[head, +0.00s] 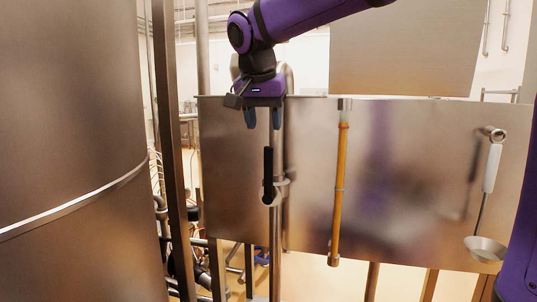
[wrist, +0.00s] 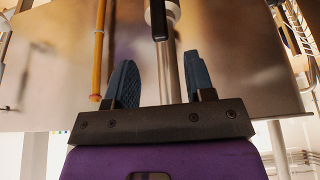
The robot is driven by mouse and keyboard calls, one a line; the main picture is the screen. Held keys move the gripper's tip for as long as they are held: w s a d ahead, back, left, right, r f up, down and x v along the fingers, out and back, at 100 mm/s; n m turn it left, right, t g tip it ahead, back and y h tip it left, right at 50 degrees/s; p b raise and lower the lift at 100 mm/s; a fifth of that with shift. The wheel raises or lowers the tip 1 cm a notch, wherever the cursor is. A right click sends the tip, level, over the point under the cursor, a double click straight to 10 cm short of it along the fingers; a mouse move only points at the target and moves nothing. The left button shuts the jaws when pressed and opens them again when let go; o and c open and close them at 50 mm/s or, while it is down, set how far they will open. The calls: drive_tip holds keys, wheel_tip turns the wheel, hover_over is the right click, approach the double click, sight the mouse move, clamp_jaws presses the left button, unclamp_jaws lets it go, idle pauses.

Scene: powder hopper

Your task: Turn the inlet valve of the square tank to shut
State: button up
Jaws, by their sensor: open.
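The square tank (head: 230,215) is a brushed-metal box with a flat front. A black valve lever (head: 268,165) hangs upright in front of a vertical metal pipe at its left side, with a pale fitting (head: 280,186) near its lower end. My gripper (head: 263,122) is open and empty, its blue fingers pointing down just above the lever's top end. In the wrist view, the lever (wrist: 158,20) shows beyond the fingertips, roughly in line with the gap of my gripper (wrist: 158,70). The pipe (wrist: 168,60) shows between the fingers; I cannot tell its depth from them.
An orange tube (head: 340,190) hangs right of the lever; it also shows in the wrist view (wrist: 97,60). A white-handled scoop (head: 485,245) hangs at the far right. A large round steel vessel (head: 65,130) and a dark post (head: 172,150) stand left.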

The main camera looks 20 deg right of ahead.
sight(268, 147)
drive_tip(key=x, duration=0.9)
clamp_jaws()
